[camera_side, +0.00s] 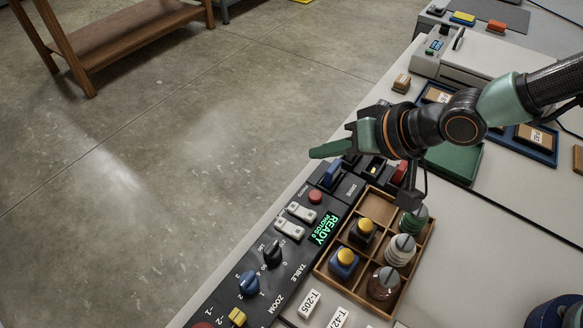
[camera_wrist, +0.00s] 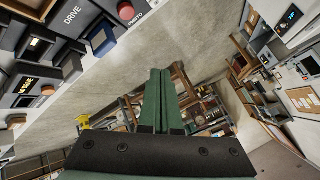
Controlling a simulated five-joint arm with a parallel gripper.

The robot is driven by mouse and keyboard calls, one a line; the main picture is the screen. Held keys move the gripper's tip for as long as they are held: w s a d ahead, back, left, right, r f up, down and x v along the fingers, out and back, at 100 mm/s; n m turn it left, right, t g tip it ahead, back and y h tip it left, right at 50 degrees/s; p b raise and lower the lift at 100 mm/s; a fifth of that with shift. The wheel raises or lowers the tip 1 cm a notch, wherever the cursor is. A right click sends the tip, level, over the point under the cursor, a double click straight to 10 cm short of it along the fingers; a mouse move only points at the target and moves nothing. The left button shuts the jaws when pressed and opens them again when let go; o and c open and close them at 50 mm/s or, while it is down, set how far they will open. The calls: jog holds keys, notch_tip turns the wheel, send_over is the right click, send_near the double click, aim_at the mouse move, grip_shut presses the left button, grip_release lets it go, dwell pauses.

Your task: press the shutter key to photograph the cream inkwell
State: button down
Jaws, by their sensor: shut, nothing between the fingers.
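The cream inkwell (camera_side: 400,249) stands upright in a compartment of the wooden tray (camera_side: 328,276), between the green inkwell (camera_side: 412,220) and the brown inkwell (camera_side: 384,283). A round red button (camera_side: 315,197) is on the black control panel to the tray's left; in the wrist view this button (camera_wrist: 127,12) has a label reading PHOTO. The display (camera_side: 323,229) reads READY, PHOTOS 0. My gripper (camera_side: 318,152) is shut and empty, with its green fingers above the panel's far end, apart from the button. It also shows in the wrist view (camera_wrist: 160,78), pointing out over the floor.
White rocker switches (camera_side: 296,221), a black knob (camera_side: 272,253) and a blue knob (camera_side: 249,283) line the panel. Two yellow-topped inkwells share the tray. Open floor (camera_side: 180,170) lies left of the table.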

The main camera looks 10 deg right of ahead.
aim_at(320, 199)
jog(key=shift+f, duration=4.4)
jog(key=shift+s+a+f, duration=0.1)
jog(key=shift+f, duration=0.3)
jog(key=shift+f, duration=0.5)
jog(key=shift+r, duration=0.9)
